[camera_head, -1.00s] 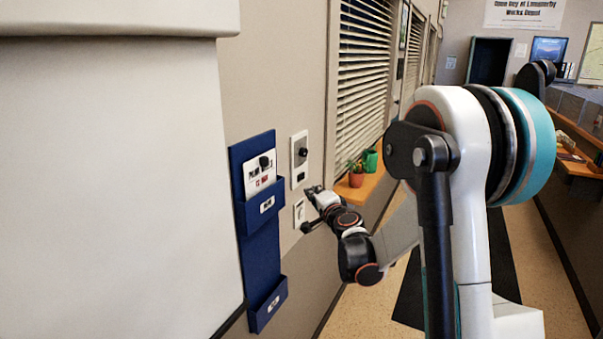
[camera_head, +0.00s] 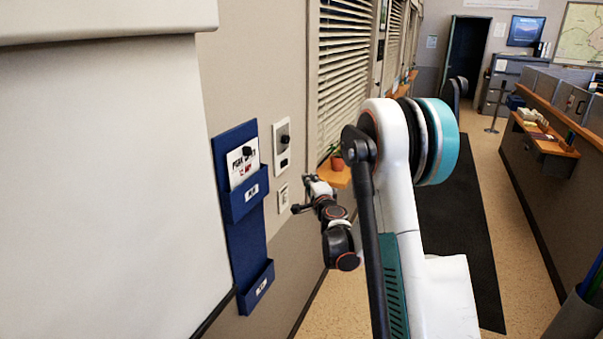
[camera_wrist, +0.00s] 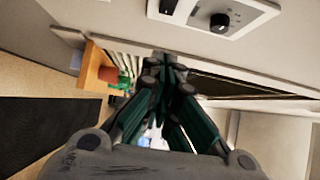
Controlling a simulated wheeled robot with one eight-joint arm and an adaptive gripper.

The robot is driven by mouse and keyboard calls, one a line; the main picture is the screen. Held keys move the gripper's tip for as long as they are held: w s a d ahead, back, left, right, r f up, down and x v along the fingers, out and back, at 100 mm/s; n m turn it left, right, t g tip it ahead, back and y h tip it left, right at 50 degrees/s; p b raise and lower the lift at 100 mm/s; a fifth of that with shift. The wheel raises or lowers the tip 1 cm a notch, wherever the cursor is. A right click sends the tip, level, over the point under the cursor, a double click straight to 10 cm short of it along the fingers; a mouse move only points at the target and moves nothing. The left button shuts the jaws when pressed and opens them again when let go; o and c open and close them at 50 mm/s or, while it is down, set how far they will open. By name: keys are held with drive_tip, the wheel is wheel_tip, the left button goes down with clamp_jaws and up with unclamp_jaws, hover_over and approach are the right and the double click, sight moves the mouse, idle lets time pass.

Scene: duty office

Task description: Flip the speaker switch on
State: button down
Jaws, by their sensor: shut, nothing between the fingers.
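Two pale plates are on the wall beside the window. The upper one (camera_head: 282,145) has a round black knob (camera_head: 285,139) and a small dark rectangle below it. The lower one (camera_head: 283,198) is a smaller switch plate; its lever position is too small to read. I cannot tell from labels which is the speaker switch. My gripper (camera_head: 307,181) is shut and empty, just right of the lower plate and apart from it in the head view. In the wrist view, my shut fingers (camera_wrist: 165,64) point below the knob plate (camera_wrist: 250,12), whose knob (camera_wrist: 219,21) shows at the top.
A blue wall rack (camera_head: 243,238) with papers hangs left of the plates. A potted plant (camera_head: 337,163) stands on an orange sill (camera_head: 334,178) under the blinds (camera_head: 342,75). A dark floor mat (camera_head: 455,230) lies right of my arm. A counter (camera_head: 570,118) runs along the right.

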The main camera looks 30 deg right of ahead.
sight(284, 163)
drive_tip(key=w, duration=1.2)
drive_tip(key=shift+w, duration=0.3)
drive_tip(key=shift+d, duration=0.1)
drive_tip(key=shift+f+b, duration=0.1)
drive_tip(key=shift+b, duration=0.25)
